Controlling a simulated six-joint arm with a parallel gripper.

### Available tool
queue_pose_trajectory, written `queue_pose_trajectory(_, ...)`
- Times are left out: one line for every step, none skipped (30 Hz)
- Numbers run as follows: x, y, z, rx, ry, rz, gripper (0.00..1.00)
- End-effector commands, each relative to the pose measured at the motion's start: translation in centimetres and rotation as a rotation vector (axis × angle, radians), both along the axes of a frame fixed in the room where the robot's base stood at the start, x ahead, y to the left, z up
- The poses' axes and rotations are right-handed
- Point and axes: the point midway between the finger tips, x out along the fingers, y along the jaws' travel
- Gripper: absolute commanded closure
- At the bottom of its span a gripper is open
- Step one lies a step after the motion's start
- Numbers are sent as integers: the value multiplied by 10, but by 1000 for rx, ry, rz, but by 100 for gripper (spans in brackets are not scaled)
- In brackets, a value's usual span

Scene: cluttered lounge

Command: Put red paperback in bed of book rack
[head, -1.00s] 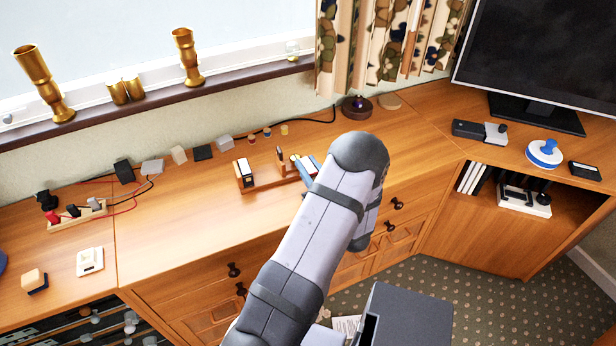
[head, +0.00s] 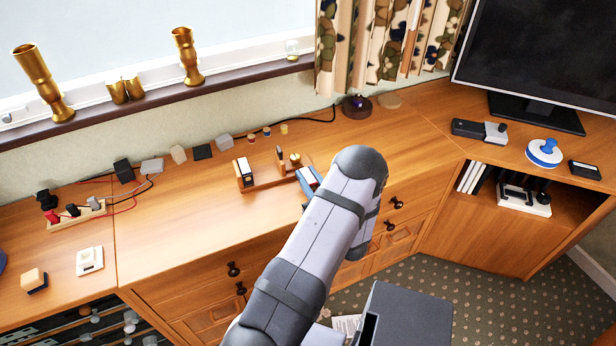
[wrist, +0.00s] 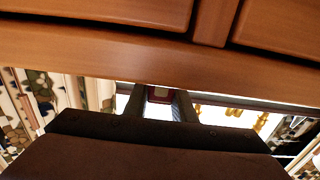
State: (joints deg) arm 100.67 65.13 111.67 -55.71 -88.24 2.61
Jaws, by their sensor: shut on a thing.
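The wooden book rack (head: 268,184) stands on the desk in the head view, left of my arm's end. A black-and-white block is at its left end and a small round wooden piece at its right. In the wrist view my gripper (wrist: 160,101) is shut on a small red thing with a pale part, seen as the red paperback (wrist: 160,94). Most of the paperback is hidden between the fingers.
A row of small blocks and pots (head: 203,152) lines the back of the desk. A power strip (head: 77,215) with cables is at the left. The desk in front of the rack is clear. A dark lamp base (head: 357,106) stands behind my arm.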

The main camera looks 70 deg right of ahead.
Motion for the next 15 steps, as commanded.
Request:
queue_pose_trajectory(0, 0, -1, 0, 0, 0, 70)
queue_pose_trajectory(0, 0, -1, 0, 0, 0, 62)
queue_pose_trajectory(0, 0, -1, 0, 0, 0, 58)
queue_pose_trajectory(0, 0, -1, 0, 0, 0, 58)
queue_pose_trajectory(0, 0, -1, 0, 0, 0, 58)
queue_pose_trajectory(0, 0, -1, 0, 0, 0, 58)
queue_pose_trajectory(0, 0, -1, 0, 0, 0, 58)
queue_pose_trajectory(0, 0, -1, 0, 0, 0, 58)
queue_pose_trajectory(0, 0, -1, 0, 0, 0, 58)
queue_pose_trajectory(0, 0, 0, 0, 0, 0, 58)
queue_pose_trajectory(0, 0, 0, 0, 0, 0, 58)
queue_pose_trajectory(0, 0, 0, 0, 0, 0, 58)
queue_pose_trajectory(0, 0, 1, 0, 0, 0, 58)
queue_pose_trajectory(0, 0, 2, 0, 0, 0, 58)
queue_pose_trajectory(0, 0, 5, 0, 0, 0, 58)
